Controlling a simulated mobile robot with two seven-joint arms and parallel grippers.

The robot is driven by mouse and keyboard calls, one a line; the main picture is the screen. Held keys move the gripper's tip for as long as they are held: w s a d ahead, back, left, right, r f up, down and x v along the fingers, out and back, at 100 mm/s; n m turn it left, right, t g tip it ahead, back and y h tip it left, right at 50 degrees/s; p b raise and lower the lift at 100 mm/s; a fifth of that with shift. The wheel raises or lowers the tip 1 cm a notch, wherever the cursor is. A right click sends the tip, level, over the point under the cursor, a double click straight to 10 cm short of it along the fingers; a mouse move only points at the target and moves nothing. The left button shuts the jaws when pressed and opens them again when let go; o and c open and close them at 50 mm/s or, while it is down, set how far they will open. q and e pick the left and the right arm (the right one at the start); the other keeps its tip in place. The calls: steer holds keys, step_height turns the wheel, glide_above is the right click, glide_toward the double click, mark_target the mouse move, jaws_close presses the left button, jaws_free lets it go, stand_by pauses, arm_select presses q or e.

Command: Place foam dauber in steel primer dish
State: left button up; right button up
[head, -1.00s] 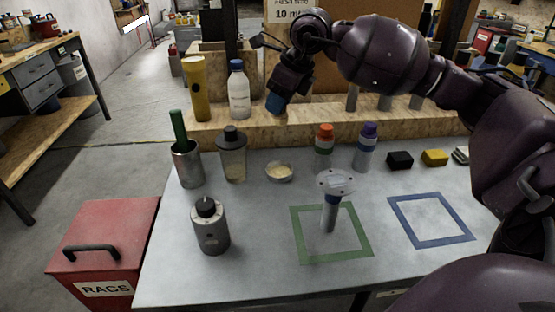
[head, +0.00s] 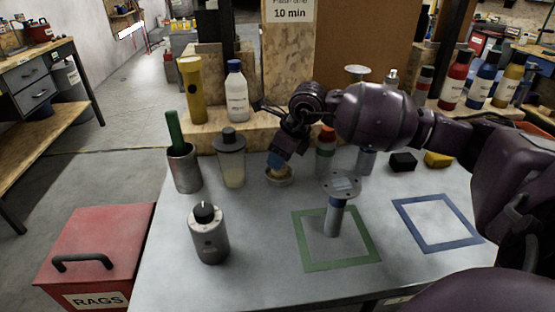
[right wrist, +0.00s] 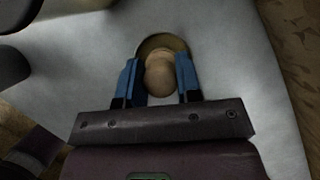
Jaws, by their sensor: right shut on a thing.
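My right gripper (head: 275,160) is low over the table, its blue fingertips just above the steel primer dish (head: 291,181). The dish is small, round and shallow, and my fingers and what they hold partly cover it. The gripper is shut on the foam dauber, a rounded tan piece (right wrist: 160,76) between the blue fingers in the right wrist view. There the dish (right wrist: 148,46) shows as a dark round rim just beyond the dauber. I cannot tell whether the dauber touches the dish. My left gripper is not in view.
A capped clear container (head: 231,165) and a steel cup with a green handle (head: 184,168) stand left of the dish. An orange-capped bottle (head: 325,152) is close on the right. A grey knobbed canister (head: 209,238) and a flat-topped post (head: 335,215) stand in front.

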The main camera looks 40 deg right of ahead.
steer(key=shift+f, duration=0.5)
steer(key=shift+r, duration=0.1)
steer(key=o, duration=0.9)
